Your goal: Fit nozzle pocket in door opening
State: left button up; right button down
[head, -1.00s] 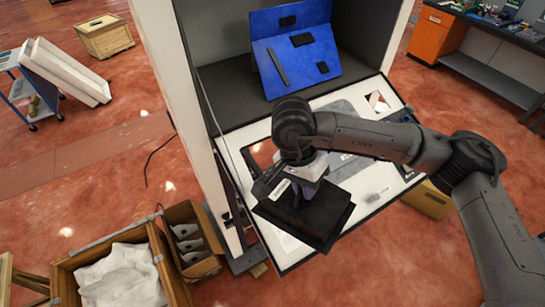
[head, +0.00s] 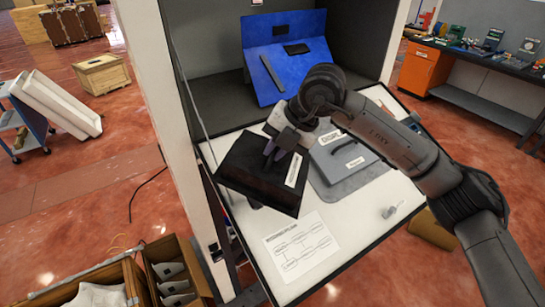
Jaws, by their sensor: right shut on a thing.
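The nozzle pocket (head: 258,178) is a black, box-like piece. It is tilted in the head view, over the left part of the white panel (head: 352,229). My right gripper (head: 276,150) is shut on it from above. I cannot tell whether the pocket touches the panel or hangs just above it. The door opening is not visible now; the pocket and my arm cover parts of the panel. My left gripper is not in view.
A grey plate with a handle (head: 347,157) lies on a grey mat. A printed diagram (head: 300,246) and a small metal part (head: 391,212) lie on the panel. A blue board (head: 284,60) stands in the cabinet behind. An open box (head: 173,272) is on the floor.

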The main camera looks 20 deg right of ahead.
jog(key=m+b, duration=0.1)
jog(key=w+m+t+h+b, duration=0.1)
jog(key=m, duration=0.1)
jog(key=w+m+t+b, duration=0.1)
jog(key=m, duration=0.1)
jog(key=shift+d+f+h, duration=0.1)
jog(key=shift+f+h, duration=0.25)
jog(key=shift+h, duration=0.05)
jog(key=m, duration=0.1)
jog(key=w+m+t+h+b, duration=0.1)
jog(key=m, duration=0.1)
jog(key=shift+w+d+m+h, duration=0.15)
jog(key=shift+d+m+h, duration=0.05)
jog(key=shift+m+h, duration=0.1)
jog(key=s+b+x, duration=0.1)
jog(key=b+x, duration=0.1)
jog(key=x, duration=0.4)
jog(key=shift+f, duration=0.25)
jog(key=shift+d, duration=0.1)
jog(key=shift+w+b, duration=0.1)
jog(key=shift+b, duration=0.3)
jog(key=shift+b, duration=0.3)
dwell(0.3)
